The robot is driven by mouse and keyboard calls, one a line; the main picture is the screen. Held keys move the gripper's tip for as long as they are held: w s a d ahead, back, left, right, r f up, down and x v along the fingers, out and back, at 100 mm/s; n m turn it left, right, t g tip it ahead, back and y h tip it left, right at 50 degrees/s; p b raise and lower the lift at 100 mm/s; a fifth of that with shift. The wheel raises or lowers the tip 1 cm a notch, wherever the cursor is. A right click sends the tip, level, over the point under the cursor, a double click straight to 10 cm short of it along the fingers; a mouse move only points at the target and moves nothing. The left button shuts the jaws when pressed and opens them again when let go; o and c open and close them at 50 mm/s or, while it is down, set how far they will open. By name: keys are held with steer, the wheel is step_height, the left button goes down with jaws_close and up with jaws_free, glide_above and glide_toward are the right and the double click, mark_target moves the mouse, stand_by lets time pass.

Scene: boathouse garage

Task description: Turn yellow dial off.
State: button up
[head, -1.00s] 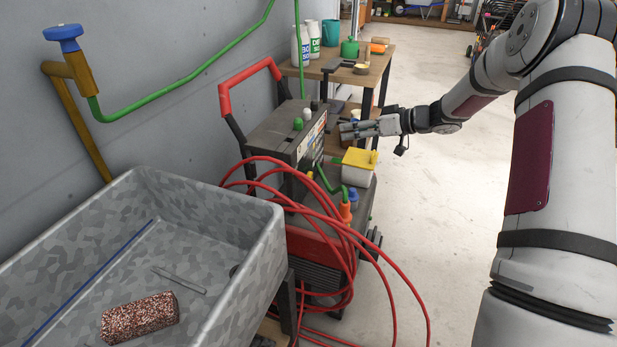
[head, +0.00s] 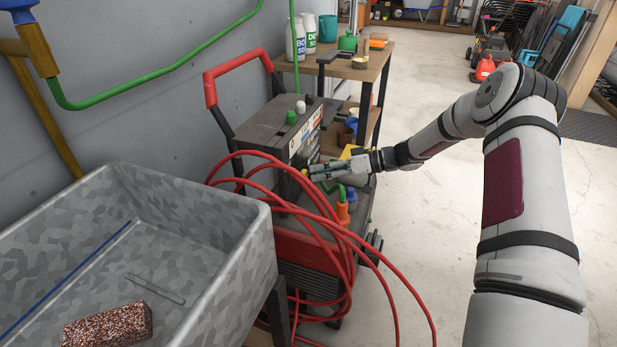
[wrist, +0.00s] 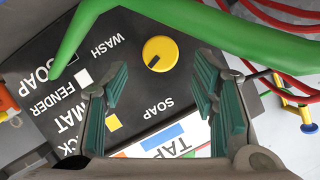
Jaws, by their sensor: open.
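The yellow dial (wrist: 160,53) is a round knob on a dark panel (wrist: 130,35), with the words WASH and SOAP printed near it. A dark mark on the dial points toward its lower left in the wrist view. My gripper (wrist: 160,85) is open, its teal-padded fingers on either side of the picture with the dial between and beyond them; nothing is held. I cannot tell any contact. In the head view my gripper (head: 312,173) is at the panel face of the grey machine (head: 275,125), where the fingers obscure the dial area.
A green hose (wrist: 225,30) crosses close above the dial in the wrist view. Red hoses (head: 345,235) loop in front of the machine. A metal basin (head: 225,255) stands left, and a wooden bench (head: 350,70) behind. Floor (head: 425,240) is clear to the right.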

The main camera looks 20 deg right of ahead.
mark_target(306, 174)
steer(key=shift+b+x, duration=0.35)
steer(key=shift+x, duration=1.85)
steer(key=c, duration=1.1)
